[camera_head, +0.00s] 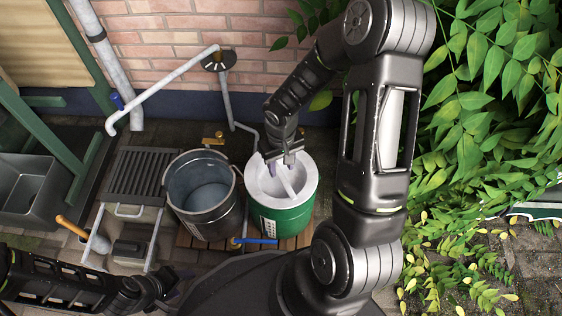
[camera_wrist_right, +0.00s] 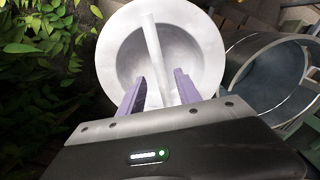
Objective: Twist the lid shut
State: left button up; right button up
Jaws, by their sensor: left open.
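A green churn (camera_head: 289,219) stands on a wooden pallet. Its round white lid (camera_head: 301,198) lies on top, with a raised bar handle (camera_wrist_right: 152,35) across its recessed middle. My right gripper (camera_head: 283,162) is over the lid from behind. In the right wrist view, the right gripper's (camera_wrist_right: 157,78) two purple fingers stand apart, one on each side of the bar, with gaps visible between fingers and bar. My left gripper (camera_head: 168,284) is open and empty at the lower left, away from the churn; its fingertips are dark and partly hard to see.
A dark bucket (camera_head: 201,225) stands close to the left of the churn, and also shows in the right wrist view (camera_wrist_right: 262,75). A grated stand (camera_head: 148,178), a sink (camera_head: 28,190) and pipes are further left. Leafy plants (camera_head: 490,90) fill the right side. A brick wall is behind.

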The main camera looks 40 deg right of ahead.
aim_at(281, 174)
notch_tip(281, 174, down, 5)
jog(key=shift+f+b, duration=0.1)
jog(key=shift+b, duration=0.85)
jog(key=shift+c, duration=0.6)
grip_shut()
